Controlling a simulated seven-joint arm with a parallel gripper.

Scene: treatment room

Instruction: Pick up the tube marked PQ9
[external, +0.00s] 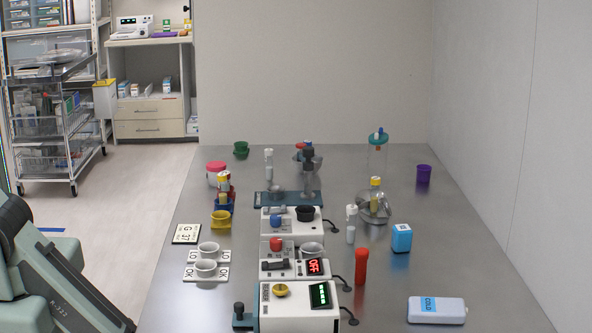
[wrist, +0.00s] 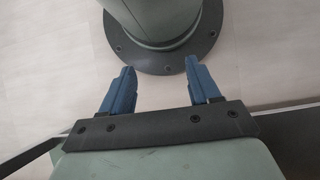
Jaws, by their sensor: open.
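No marking PQ9 is legible on any tube. In the external view, a white-capped tube (external: 351,224) stands right of the machines. Another pale tube (external: 269,162) stands at the back of a blue-based device. A yellow-capped tube (external: 376,189) stands at a round metal dish (external: 374,212). A tube with a yellow cap (external: 224,182) is in a blue and red holder (external: 223,206) on the left. My gripper (wrist: 160,66) is open and empty in the wrist view, over the floor by my base. It is outside the external view.
White machines (external: 300,268) line the middle of the metal table (external: 480,255). Nearby are a red cylinder (external: 361,266), a blue box (external: 401,237), a COLD pack (external: 436,310), a purple cup (external: 424,173) and a clear teal-lidded jar (external: 377,158). The table's right side is mostly clear.

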